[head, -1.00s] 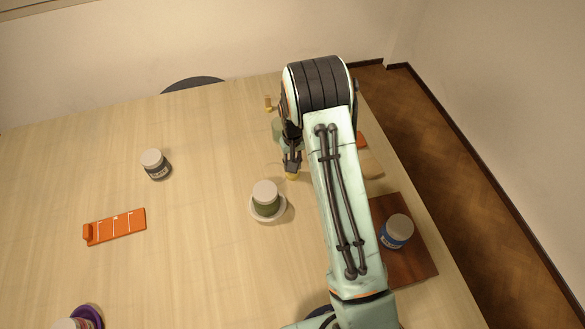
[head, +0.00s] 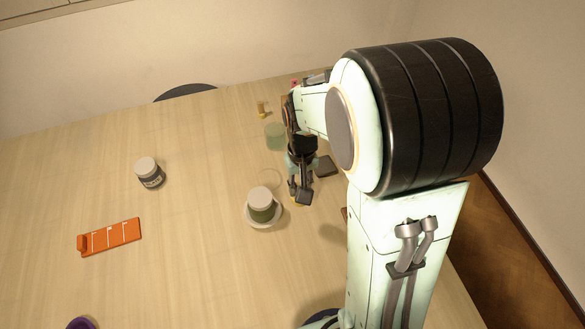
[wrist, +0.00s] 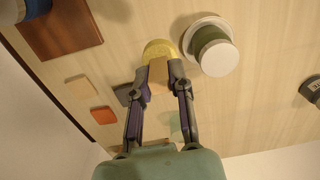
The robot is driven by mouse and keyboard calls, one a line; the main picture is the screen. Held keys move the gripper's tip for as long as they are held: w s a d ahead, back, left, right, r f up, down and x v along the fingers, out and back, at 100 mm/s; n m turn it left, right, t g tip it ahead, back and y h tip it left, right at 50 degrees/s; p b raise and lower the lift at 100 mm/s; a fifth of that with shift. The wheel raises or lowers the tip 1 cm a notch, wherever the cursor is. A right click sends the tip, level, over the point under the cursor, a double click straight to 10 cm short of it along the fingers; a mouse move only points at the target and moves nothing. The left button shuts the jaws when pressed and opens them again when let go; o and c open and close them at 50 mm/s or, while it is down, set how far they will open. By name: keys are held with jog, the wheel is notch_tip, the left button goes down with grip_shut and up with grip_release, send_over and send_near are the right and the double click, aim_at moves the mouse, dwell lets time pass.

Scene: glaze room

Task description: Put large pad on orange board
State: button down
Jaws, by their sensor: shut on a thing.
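My gripper (wrist: 158,68) is shut on a tan block-like handle (wrist: 157,77) with a round yellow pad (wrist: 158,47) at its far end. I take this for the large pad. I cannot tell whether the pad is clear of the table. The orange board (head: 110,237) lies flat at the left of the table, with pale dividing marks and a raised left end. It does not show in the wrist view.
A white-lidded green jar (head: 261,208) stands on a white saucer close to my gripper. A grey jar (head: 149,174) stands left. A small yellow piece (head: 262,109) and a translucent green thing (head: 275,135) are behind. Grey (wrist: 124,93), tan (wrist: 81,87) and orange (wrist: 103,115) pieces lie nearby.

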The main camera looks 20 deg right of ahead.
jog(key=r+n, duration=0.2)
jog(key=n, duration=0.1)
jog(key=shift+a, duration=0.2)
jog(key=w+a+r+n, duration=0.2)
jog(key=w+a+n, duration=0.3)
jog(key=a+n, duration=0.6)
jog(key=s+a+f+n, duration=0.1)
jog(key=s+a+n, duration=0.15)
jog(key=a, duration=0.65)
jog(key=s+a+f+n, duration=0.1)
jog(key=s+a+n, duration=0.15)
jog(key=a, duration=0.65)
jog(key=m, duration=0.1)
send_near(133, 230)
jog(key=shift+s+d, duration=0.55)
jog(key=shift+w+a+f, duration=0.4)
jog(key=shift+w+f, duration=0.05)
jog(key=shift+f, duration=0.2)
jog(key=shift+a+f, duration=0.1)
jog(key=shift+f, duration=1.5)
jog(key=shift+f, duration=0.1)
